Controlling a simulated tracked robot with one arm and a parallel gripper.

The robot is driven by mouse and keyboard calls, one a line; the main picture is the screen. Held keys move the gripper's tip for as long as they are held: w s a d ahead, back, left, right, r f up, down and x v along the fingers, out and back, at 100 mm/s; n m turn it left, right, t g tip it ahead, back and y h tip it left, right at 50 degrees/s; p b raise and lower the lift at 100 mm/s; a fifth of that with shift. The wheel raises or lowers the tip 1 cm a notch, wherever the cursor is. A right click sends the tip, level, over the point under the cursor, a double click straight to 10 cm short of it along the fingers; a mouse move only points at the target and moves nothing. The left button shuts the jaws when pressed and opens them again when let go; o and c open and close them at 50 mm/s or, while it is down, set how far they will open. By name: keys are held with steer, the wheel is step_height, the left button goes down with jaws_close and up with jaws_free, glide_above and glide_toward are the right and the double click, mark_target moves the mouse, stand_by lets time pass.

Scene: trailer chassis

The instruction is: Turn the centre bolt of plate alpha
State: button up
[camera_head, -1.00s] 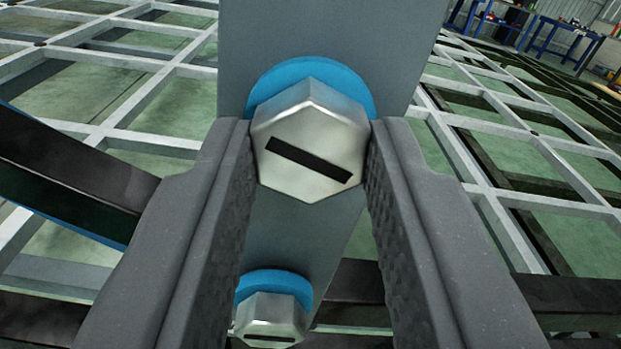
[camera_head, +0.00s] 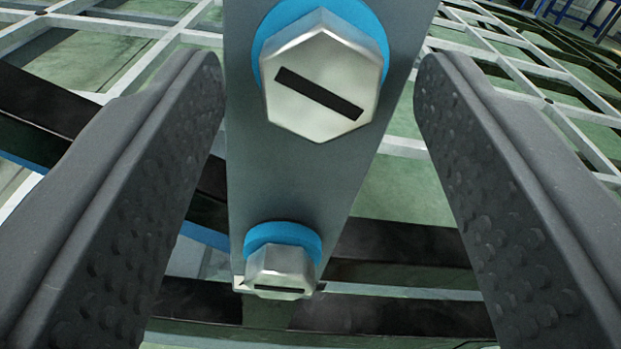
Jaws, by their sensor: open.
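A grey upright plate (camera_head: 285,175) stands in the middle of the view. A large silver hex bolt (camera_head: 322,75) with a black slanted mark sits on it over a blue washer (camera_head: 268,33). A second silver hex bolt (camera_head: 280,271) with a blue washer sits lower, near the plate's bottom end. No label shows which plate this is; its upper end is out of view. My gripper (camera_head: 320,85) is open, with one dark finger well to each side of the upper bolt. Neither finger touches the bolt or the plate.
Dark beams (camera_head: 400,252) cross behind and below the plate. A pale lattice frame (camera_head: 110,25) over a green floor fills the background. Blue workbench legs (camera_head: 590,12) show far off at the top right.

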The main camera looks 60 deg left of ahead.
steer(key=v, duration=1.2)
steer(key=shift+p, duration=0.4)
steer(key=shift+r, duration=0.1)
